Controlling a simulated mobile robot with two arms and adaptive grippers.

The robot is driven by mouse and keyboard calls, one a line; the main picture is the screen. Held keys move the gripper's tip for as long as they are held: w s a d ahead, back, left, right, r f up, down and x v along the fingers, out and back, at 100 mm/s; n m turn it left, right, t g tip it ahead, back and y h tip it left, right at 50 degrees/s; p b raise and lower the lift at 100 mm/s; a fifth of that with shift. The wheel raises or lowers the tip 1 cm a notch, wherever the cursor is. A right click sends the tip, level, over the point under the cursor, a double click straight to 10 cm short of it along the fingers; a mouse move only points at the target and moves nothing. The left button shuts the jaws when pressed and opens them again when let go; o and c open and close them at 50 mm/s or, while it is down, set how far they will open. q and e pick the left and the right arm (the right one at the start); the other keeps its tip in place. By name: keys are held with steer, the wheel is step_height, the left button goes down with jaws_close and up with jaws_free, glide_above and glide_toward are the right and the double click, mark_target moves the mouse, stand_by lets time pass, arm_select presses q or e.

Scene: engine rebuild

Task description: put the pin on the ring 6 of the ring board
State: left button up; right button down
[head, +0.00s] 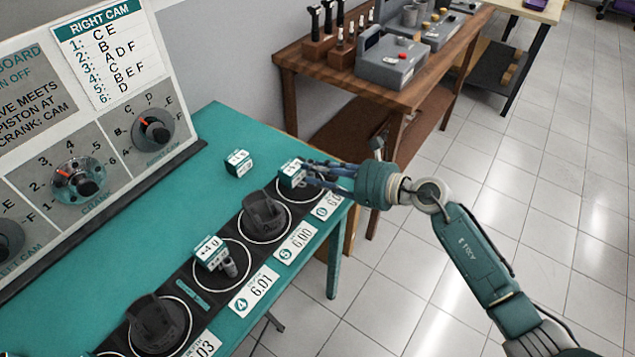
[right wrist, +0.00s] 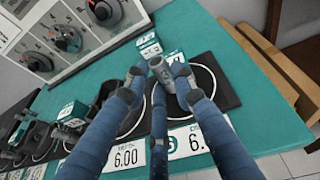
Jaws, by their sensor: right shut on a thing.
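The grey cylindrical pin (right wrist: 163,72) is between the fingers of my right gripper (head: 308,176), which is shut on it. In the head view a teal-and-white tag block (head: 292,172) shows at the fingertips, and the fingers hide the grey pin. The pin is at ring 6 (right wrist: 213,82), the end ring of the dark ring board (head: 234,229). I cannot tell whether it touches the board. My left gripper is in neither view.
A dark piston-like part (head: 264,216) stands on ring 5, and a tagged pin (head: 229,266) on ring 4. Another dark part (head: 160,325) stands nearer. A loose tag block (head: 239,162) sits behind the board. The dial panel (head: 100,130) borders the table's left side.

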step_height(320, 180, down, 4)
steer(key=shift+f, duration=0.15)
steer(key=shift+f, duration=0.1)
steer(key=c, duration=1.7)
jaws_free()
steer(key=shift+r, duration=0.25)
steer(key=shift+b+v, duration=1.7)
steer(key=shift+v, duration=4.35)
steer(key=shift+f, duration=0.15)
